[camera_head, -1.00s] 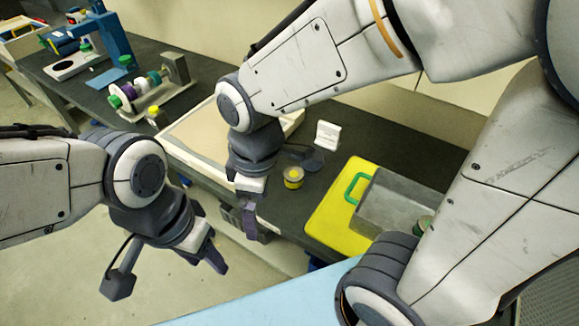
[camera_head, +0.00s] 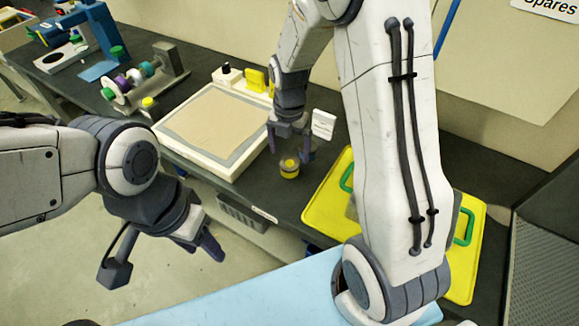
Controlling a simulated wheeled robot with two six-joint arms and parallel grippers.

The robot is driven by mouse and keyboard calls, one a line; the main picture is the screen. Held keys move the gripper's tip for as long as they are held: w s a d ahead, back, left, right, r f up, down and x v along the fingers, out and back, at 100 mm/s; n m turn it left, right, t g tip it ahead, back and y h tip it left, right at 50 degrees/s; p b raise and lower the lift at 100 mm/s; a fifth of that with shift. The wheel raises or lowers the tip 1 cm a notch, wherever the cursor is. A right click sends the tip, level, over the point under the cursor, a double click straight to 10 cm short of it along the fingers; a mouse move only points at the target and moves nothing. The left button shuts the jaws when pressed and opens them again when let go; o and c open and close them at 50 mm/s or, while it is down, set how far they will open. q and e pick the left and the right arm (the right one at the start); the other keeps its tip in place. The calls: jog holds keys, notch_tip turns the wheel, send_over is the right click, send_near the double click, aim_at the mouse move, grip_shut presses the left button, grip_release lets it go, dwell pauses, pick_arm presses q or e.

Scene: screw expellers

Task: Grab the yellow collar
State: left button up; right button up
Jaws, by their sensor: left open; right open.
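A small round yellow piece (camera_head: 289,166), which looks like the yellow collar, stands on the dark bench right of the framed tray. It has a paler band around its lower part. My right gripper (camera_head: 289,142) points down just above and behind it, open, with its purple fingers spread. I cannot tell whether the fingers touch the piece. My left gripper (camera_head: 206,246) is open and empty, low in front of the bench edge, well away from the collar.
A white-rimmed tray (camera_head: 203,172) with a beige mat lies left of the collar, with yellow blocks (camera_head: 256,80) at its back edge. A white card (camera_head: 323,124) stands behind the collar. A yellow tray (camera_head: 325,205) with green handles is partly hidden behind my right arm.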

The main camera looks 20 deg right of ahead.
aim_at(290, 163)
notch_tip(290, 163, down, 6)
jog(key=shift+w+d+f+p, duration=0.1)
jog(key=shift+f+p, duration=0.15)
jog(key=shift+p, duration=0.3)
grip_shut()
